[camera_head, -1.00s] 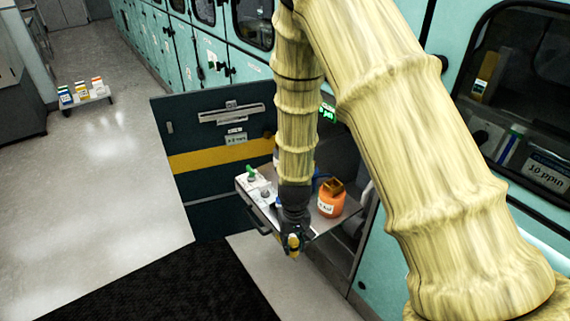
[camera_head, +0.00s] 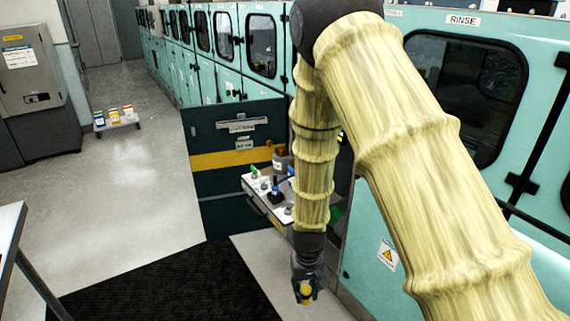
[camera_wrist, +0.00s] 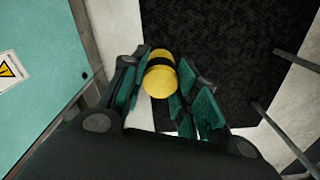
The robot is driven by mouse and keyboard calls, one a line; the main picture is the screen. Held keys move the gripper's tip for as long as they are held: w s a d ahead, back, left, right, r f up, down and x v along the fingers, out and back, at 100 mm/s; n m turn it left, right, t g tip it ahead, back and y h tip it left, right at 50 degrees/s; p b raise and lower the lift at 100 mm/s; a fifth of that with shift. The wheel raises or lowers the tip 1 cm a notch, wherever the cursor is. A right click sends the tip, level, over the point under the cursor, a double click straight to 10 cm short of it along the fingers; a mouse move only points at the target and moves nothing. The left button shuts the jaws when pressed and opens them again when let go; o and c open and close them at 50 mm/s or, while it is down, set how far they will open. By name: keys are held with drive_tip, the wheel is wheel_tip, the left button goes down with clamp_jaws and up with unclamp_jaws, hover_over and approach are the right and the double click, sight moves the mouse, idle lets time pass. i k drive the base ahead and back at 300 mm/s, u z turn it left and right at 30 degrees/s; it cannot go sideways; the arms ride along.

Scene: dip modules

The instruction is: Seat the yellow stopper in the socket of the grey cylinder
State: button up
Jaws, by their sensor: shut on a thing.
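My gripper (camera_head: 305,293) hangs low in front of the open cabinet, shut on the yellow stopper (camera_head: 306,290). In the wrist view the yellow stopper (camera_wrist: 160,80), with a dark band around it, sits between the green-padded fingers of my gripper (camera_wrist: 160,92). Floor and black mat show beyond it, and nothing touches its far end. I cannot make out the grey cylinder for certain; my arm hides part of the pulled-out shelf.
The pulled-out shelf (camera_head: 262,200) holds several small items, including a blue-topped one (camera_head: 275,191). The open dark door (camera_head: 235,165) stands left of it. A black mat (camera_head: 170,285) covers the floor in front. A table edge (camera_head: 10,235) stands at far left.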

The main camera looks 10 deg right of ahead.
sight(283, 153)
drive_tip(key=z, duration=0.3)
drive_tip(key=i, duration=1.85)
drive_tip(key=u, duration=0.25)
